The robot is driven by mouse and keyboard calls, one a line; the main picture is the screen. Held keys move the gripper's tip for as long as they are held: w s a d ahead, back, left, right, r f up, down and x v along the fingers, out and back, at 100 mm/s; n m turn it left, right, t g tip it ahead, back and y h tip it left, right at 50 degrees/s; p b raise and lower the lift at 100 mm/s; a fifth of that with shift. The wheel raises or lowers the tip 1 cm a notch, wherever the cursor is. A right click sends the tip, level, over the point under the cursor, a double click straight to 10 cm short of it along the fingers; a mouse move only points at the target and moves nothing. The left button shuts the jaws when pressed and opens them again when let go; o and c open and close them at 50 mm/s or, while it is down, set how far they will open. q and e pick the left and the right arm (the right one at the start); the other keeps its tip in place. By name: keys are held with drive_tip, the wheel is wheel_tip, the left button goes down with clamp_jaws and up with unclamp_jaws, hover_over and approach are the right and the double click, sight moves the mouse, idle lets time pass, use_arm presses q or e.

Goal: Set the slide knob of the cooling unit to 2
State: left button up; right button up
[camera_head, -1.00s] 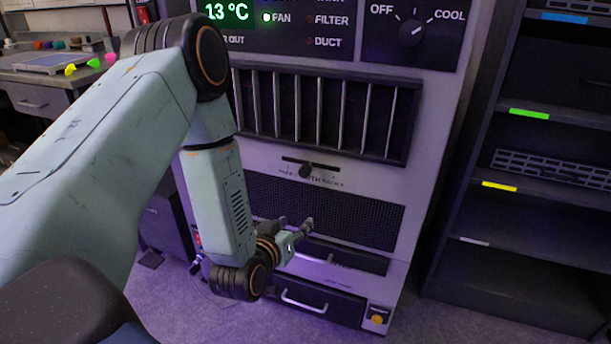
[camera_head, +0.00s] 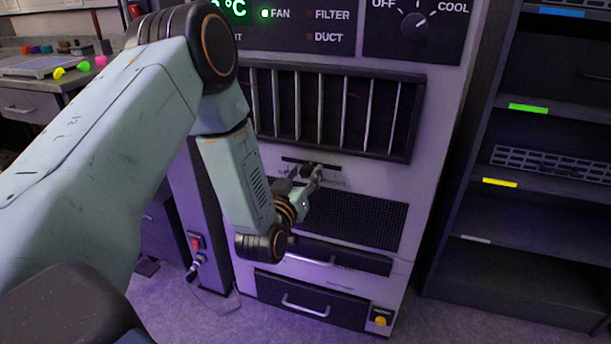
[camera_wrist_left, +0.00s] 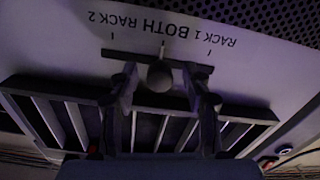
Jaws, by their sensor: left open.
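The cooling unit (camera_head: 434,150) is a pale cabinet facing me. In the left wrist view its slide knob (camera_wrist_left: 160,76) is a round dark knob on a dark slot (camera_wrist_left: 190,65). The labels there look upside down and read RACK 1, BOTH and RACK 2. The knob sits at the middle tick, at BOTH. My left gripper (camera_head: 312,177) is at the slot in the head view and hides most of the knob. In the wrist view its open fingers (camera_wrist_left: 160,88) stand on either side of the knob, with a visible gap. My right gripper is not in view.
A vent with upright slats (camera_head: 340,112) is above the slot; a mesh panel (camera_head: 370,219) and drawer handles (camera_head: 306,306) are below. A dial (camera_head: 414,26) is at the top. A dark shelf rack (camera_head: 510,262) stands right. A bench (camera_head: 35,95) is at left.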

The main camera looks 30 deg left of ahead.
use_arm(q)
drive_tip(key=shift+x, duration=0.75)
drive_tip(key=shift+c, duration=0.4)
clamp_jaws()
